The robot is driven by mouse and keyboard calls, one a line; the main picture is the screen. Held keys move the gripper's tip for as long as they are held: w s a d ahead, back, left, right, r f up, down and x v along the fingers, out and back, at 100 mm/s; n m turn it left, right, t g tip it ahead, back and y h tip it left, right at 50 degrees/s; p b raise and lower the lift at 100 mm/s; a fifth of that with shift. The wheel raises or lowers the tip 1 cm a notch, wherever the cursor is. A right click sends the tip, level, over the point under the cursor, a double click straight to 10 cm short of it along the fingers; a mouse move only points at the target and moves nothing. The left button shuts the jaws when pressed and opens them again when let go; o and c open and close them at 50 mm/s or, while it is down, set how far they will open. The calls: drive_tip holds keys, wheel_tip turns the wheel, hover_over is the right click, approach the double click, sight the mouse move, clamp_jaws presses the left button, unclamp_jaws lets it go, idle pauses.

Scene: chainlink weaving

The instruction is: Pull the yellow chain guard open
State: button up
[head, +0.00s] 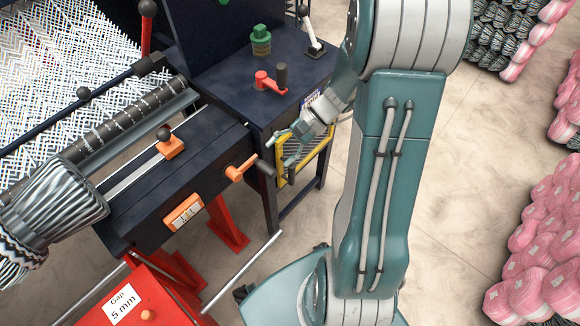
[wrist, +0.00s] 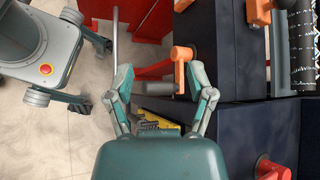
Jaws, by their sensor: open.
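The yellow chain guard (head: 309,158) is a yellow frame with grey mesh on the side of the dark blue machine, below the tabletop. In the head view my gripper (head: 283,149) is at its left end, its two fingers spread and partly covering the guard. In the wrist view the fingers of my gripper (wrist: 160,74) are apart with nothing held between them. A yellow part of the guard (wrist: 158,119) shows between the finger bases, mostly hidden by the gripper body. I cannot tell whether a finger touches the guard.
An orange crank (head: 240,171) with a dark knob sticks out close to the left of my gripper; it also shows in the wrist view (wrist: 182,55). A red crank (head: 266,82) and green bottle (head: 261,42) stand on the tabletop. Floor at right is clear up to pink rolls (head: 540,250).

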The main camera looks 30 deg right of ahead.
drive_tip(key=w+d+f+m+t+y, duration=0.1)
drive_tip(key=d+f+m+t+y, duration=0.1)
drive_tip(key=d+f+m+t, duration=0.3)
drive_tip(key=w+d+f+m+t+y, duration=0.1)
drive_tip(key=d+f+m+y, duration=0.15)
drive_tip(key=f, duration=0.45)
drive_tip(key=m+t+h, duration=0.6)
drive_tip(key=m+t, duration=0.3)
drive_tip(key=m, duration=0.2)
approach(292, 171)
wheel_tip(292, 171, down, 3)
drive_tip(key=d, duration=0.1)
drive_tip(key=x, duration=1.1)
drive_tip(key=shift+w+r, duration=0.15)
drive_tip(key=shift+r, duration=0.2)
clamp_jaws()
